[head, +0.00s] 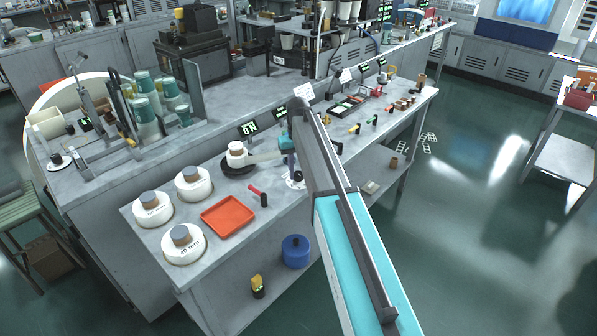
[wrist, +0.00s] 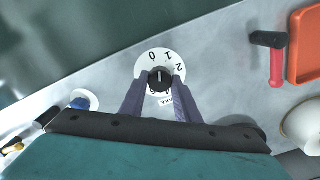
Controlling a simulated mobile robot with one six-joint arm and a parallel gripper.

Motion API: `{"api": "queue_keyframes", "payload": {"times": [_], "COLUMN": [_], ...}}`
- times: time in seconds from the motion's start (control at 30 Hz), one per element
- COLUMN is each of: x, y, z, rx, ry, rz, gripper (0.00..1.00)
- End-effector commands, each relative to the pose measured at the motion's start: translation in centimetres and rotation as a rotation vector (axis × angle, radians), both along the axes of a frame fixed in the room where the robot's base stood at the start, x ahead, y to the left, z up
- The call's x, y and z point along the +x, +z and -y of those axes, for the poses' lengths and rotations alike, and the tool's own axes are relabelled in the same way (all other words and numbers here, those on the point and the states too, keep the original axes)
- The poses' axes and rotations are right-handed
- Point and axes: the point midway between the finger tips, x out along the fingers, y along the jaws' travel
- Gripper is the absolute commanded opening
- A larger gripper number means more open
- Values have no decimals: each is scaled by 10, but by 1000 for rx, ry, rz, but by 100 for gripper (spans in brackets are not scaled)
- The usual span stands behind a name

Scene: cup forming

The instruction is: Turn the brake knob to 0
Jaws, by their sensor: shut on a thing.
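The brake knob (wrist: 160,78) is small, round and black, with a pale line on its top. It sits at the centre of a white dial (wrist: 147,67) marked 0, 1 and 2. The line points away from my gripper, seemingly between 0 and 1. My gripper (wrist: 160,86) is shut on the knob, one dark finger on each side. The lower part of the dial is partly hidden by the fingers. In the head view my arm covers most of the knob, and only part of the white dial (head: 296,184) shows on the grey bench.
White round weights (head: 193,184) stand left on the bench (head: 140,233). Small tools and a lit display (head: 248,128) are nearby. The bench edge is close to the dial.

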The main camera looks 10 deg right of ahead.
Motion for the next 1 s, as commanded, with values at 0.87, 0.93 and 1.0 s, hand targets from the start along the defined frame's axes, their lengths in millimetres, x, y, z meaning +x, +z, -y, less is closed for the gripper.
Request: {"api": "queue_keyframes", "payload": {"times": [0.87, 0.93, 1.0], "x": [-1, -1, -1], "y": [0, 0, 0], "z": [3, 3, 3], "rx": [-2, -2, -3], "ry": [350, 349, 349], "rz": [-3, -3, -3], "gripper": [7, 7, 7]}}
